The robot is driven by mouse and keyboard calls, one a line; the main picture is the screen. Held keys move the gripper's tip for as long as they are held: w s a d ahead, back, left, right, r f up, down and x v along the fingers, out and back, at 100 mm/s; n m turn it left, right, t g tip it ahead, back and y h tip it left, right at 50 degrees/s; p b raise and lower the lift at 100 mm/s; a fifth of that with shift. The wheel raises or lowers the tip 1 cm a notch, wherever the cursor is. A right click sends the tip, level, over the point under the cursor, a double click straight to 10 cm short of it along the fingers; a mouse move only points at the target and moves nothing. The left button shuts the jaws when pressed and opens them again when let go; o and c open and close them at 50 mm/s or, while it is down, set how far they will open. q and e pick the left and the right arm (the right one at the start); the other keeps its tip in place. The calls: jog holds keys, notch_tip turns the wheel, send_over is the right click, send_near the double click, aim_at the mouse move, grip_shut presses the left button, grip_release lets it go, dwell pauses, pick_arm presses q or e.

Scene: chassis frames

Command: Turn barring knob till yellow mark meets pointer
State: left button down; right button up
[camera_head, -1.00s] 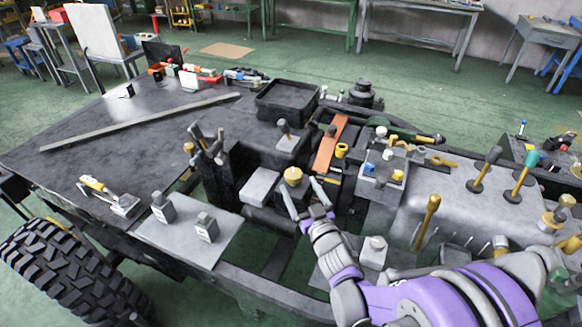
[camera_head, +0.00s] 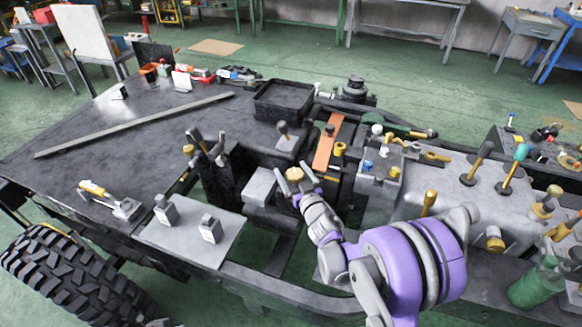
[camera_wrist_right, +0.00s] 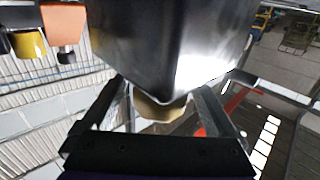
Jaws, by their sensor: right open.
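The brass barring knob (camera_head: 295,173) is on the dark machinery at the middle of the chassis. My right gripper (camera_head: 294,179) is at the knob, with its fingers open on either side of it. In the right wrist view, the knob (camera_wrist_right: 160,109) shows between the two open fingers (camera_wrist_right: 160,99), below a dark block (camera_wrist_right: 165,45). I cannot tell whether either finger touches it. The yellow mark and the pointer cannot be made out. My left gripper is not in view.
An orange strip (camera_head: 327,145) and a yellow-capped fitting (camera_head: 340,149) stand right of the knob. A black tray (camera_head: 284,101) is behind. Upright levers (camera_head: 204,146) stand to the left. A grey plate (camera_head: 185,238) with two small blocks lies front left.

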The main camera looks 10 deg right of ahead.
jog(key=shift+w+a, duration=0.1)
jog(key=shift+w, duration=0.45)
